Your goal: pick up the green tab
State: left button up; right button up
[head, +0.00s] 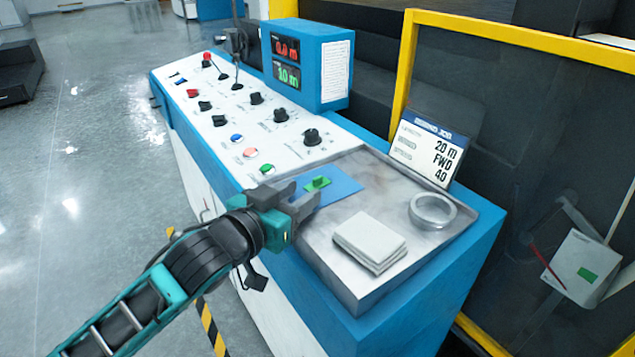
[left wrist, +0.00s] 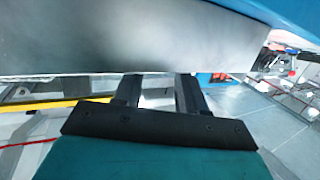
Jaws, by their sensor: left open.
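My left gripper (head: 306,195) is open and empty at the near left edge of the tray. Its two dark fingers point toward the tab, with the tab just beyond their tips. In the left wrist view, the fingers (left wrist: 158,92) stand apart against a grey metal surface (left wrist: 130,38). The tab does not show there. My right gripper is not in view.
The metal tray (head: 335,262) also holds a stack of white sheets (head: 369,240) and a tape ring (head: 432,211). A job sign (head: 428,150) stands at its back edge. Knobs and buttons (head: 250,152) cover the panel to the left. A yellow-framed guard (head: 520,40) rises behind.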

aim_at(316, 179)
pick_arm(q)
jog(key=shift+r+x, duration=0.2)
jog(key=shift+x, duration=1.1)
jog(key=shift+r+x, duration=0.2)
jog(key=shift+x, duration=1.1)
jog(key=shift+w, duration=0.1)
jog(key=shift+c, duration=0.2)
grip_shut()
